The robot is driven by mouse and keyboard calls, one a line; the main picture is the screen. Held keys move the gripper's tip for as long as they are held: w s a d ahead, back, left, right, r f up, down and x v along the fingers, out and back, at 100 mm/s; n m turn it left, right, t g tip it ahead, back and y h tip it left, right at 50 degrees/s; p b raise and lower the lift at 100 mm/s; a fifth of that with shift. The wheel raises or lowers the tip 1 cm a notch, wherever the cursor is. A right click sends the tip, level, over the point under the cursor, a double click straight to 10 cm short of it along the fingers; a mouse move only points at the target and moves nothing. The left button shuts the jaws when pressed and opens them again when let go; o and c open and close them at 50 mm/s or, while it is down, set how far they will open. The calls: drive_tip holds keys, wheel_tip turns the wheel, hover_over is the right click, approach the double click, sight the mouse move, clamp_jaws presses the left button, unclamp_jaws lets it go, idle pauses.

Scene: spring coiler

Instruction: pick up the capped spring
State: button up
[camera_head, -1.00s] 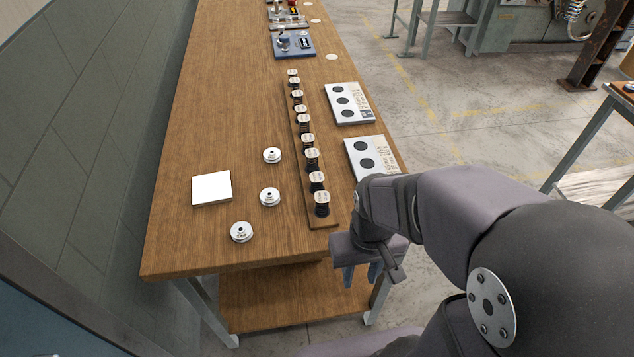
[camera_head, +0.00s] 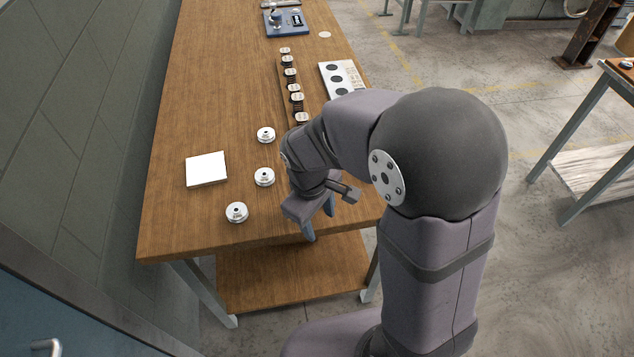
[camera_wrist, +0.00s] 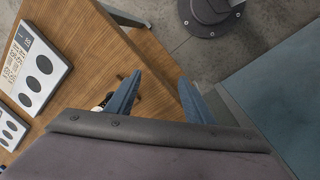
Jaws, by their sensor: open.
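Several capped springs (camera_head: 297,98), dark coils with pale round caps, stand in a row on a narrow wooden rail on the workbench. My arm hides the near end of the row in the head view. My gripper (camera_head: 319,219) is open and empty, pointing down by the bench's near right edge. In the wrist view my gripper (camera_wrist: 160,80) shows two blue fingers apart with nothing between them. A small part of a light and dark object shows beside the left finger there, mostly hidden; I cannot tell if it is a capped spring.
Three silver discs (camera_head: 264,177) and a white square block (camera_head: 206,169) lie left of my gripper. White plates with dark circles (camera_head: 341,77) lie right of the row; two show in the wrist view (camera_wrist: 36,72). A blue fixture (camera_head: 287,22) stands at the far end. The bench's left side is mostly clear.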

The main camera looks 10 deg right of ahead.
drive_tip(key=w+r+n+t, duration=0.3)
drive_tip(key=w+n, duration=0.7)
drive_tip(key=n, duration=1.2)
wheel_tip(320, 180, up, 2)
drive_tip(key=shift+d+r+h, duration=0.2)
drive_tip(key=shift+d+h, duration=0.15)
drive_tip(key=shift+h, duration=0.05)
drive_tip(key=shift+w+f, duration=0.1)
drive_tip(key=shift+p+x, duration=0.3)
drive_tip(key=shift+x, duration=3.25)
drive_tip(key=c, duration=1.1)
